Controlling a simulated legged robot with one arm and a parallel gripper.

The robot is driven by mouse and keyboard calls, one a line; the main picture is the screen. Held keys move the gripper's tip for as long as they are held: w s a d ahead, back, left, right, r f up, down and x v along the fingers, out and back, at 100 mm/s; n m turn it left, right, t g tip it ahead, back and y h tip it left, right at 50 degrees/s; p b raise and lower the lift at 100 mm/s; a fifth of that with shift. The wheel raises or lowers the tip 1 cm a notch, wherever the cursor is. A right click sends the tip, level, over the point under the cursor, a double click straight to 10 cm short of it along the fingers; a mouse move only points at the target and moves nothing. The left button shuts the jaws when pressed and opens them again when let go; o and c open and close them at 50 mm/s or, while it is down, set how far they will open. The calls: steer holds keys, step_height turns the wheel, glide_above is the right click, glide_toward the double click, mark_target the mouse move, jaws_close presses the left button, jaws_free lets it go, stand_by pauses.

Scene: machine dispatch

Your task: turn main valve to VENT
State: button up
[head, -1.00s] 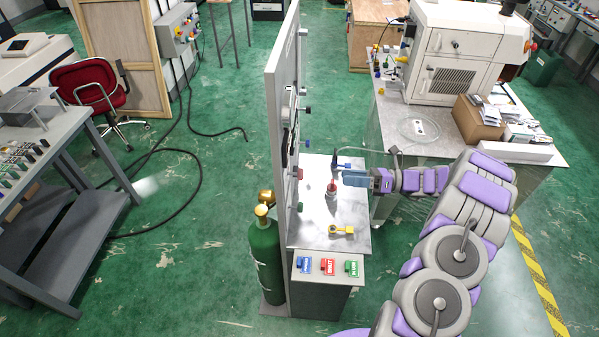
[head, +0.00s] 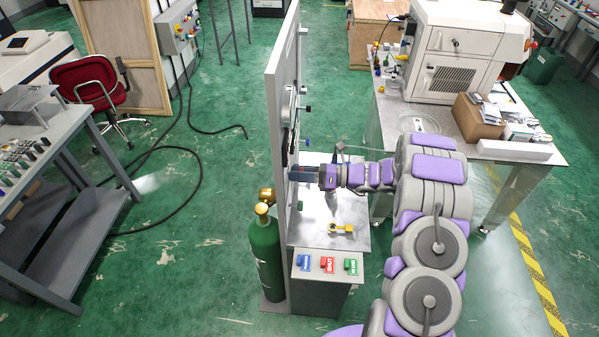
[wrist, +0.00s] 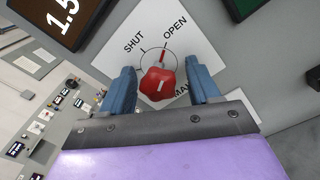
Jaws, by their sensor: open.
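The main valve is a red knob (wrist: 158,82) on a white label plate (wrist: 188,40) on the grey panel, seen in the wrist view. The plate reads SHUT and OPEN, with MAIN partly hidden; I see no VENT word. The knob's white mark points up, roughly toward the OPEN side. My gripper (wrist: 161,72) is open, with one blue finger on each side of the knob; contact is not clear. In the head view my gripper (head: 298,174) is at the face of the upright panel (head: 280,90), and the knob is hidden.
A dark display (wrist: 62,18) sits at upper left in the wrist view. A green gas cylinder (head: 264,255) stands behind the panel.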

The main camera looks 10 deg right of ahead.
steer(key=shift+d, duration=0.2)
steer(key=shift+c, duration=0.7)
steer(key=shift+a, duration=0.1)
steer(key=c, duration=0.9)
